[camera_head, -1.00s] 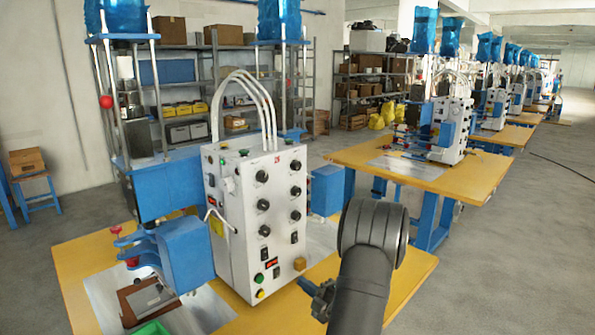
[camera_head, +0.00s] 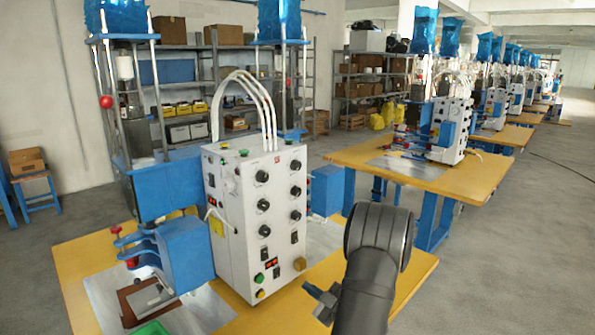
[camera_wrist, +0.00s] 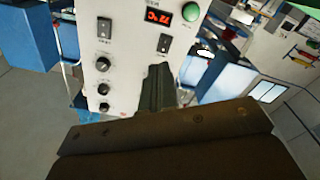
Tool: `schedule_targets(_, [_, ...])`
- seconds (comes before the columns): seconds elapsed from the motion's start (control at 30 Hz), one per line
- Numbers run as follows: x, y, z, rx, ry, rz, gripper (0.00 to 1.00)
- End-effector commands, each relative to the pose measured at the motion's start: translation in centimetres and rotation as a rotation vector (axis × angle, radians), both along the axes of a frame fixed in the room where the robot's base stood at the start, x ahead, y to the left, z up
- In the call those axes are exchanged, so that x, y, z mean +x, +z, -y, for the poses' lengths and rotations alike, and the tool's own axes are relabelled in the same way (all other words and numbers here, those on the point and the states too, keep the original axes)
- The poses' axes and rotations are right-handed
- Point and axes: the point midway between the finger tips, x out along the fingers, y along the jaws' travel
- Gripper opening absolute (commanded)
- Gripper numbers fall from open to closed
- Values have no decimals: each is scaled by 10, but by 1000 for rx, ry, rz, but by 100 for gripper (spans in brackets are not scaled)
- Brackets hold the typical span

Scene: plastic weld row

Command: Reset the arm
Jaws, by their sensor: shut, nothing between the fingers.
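My arm rises from the bottom of the head view, right of the white control box (camera_head: 255,225). My gripper (camera_head: 318,297) shows small and dark beside the lower arm link, near the table's front edge, partly hidden. In the wrist view my gripper (camera_wrist: 158,85) appears as a dark, narrow finger shape in front of the white box panel (camera_wrist: 128,60), shut with nothing held. I cannot tell the exact gap between gripper and box.
A yellow table (camera_head: 75,270) carries the control box, a blue machine (camera_head: 185,250) and a green tray (camera_head: 152,328). A second yellow table (camera_head: 470,175) with a similar machine stands behind right. Open grey floor (camera_head: 520,260) lies to the right.

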Motion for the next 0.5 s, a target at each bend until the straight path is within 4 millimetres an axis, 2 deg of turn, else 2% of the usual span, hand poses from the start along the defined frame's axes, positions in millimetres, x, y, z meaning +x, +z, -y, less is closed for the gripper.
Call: schedule_targets(0.5, [2,-12,9,272,10,-319,0])
